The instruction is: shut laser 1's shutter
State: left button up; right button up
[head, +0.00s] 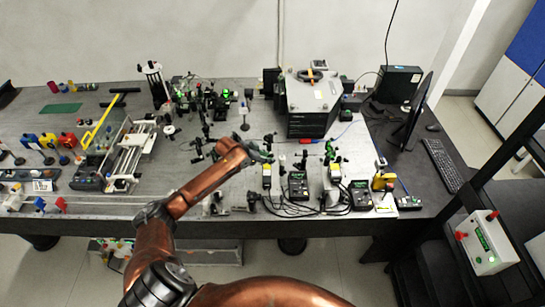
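My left gripper (262,153) is over the middle of the optical bench, at the end of the copper arm. It is small and dark against dark optics, and its fingers are not clear. Two small upright units with yellow labels stand to its right and front: one unit (267,176) just below the gripper and another (335,172) farther right. Black control boxes stand beside them, one box (297,185) near the first and one box (361,195) near the second. I cannot tell which unit is laser 1, nor make out its shutter. My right gripper is out of view.
Cables (290,208) loop along the front edge. A monitor (417,112) and keyboard (443,164) are at right. A white box with red knobs (487,243) sits at lower right.

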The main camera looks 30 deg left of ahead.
pick_arm(q)
jog(key=x, duration=0.2)
jog(key=shift+w+f, duration=0.25)
jog(key=shift+w, duration=0.1)
jog(key=shift+w+d+f, duration=0.1)
jog(key=shift+w+f, duration=0.1)
jog(key=shift+f, duration=0.2)
jog(key=shift+c, duration=0.5)
jog(key=c, duration=0.3)
grip_shut()
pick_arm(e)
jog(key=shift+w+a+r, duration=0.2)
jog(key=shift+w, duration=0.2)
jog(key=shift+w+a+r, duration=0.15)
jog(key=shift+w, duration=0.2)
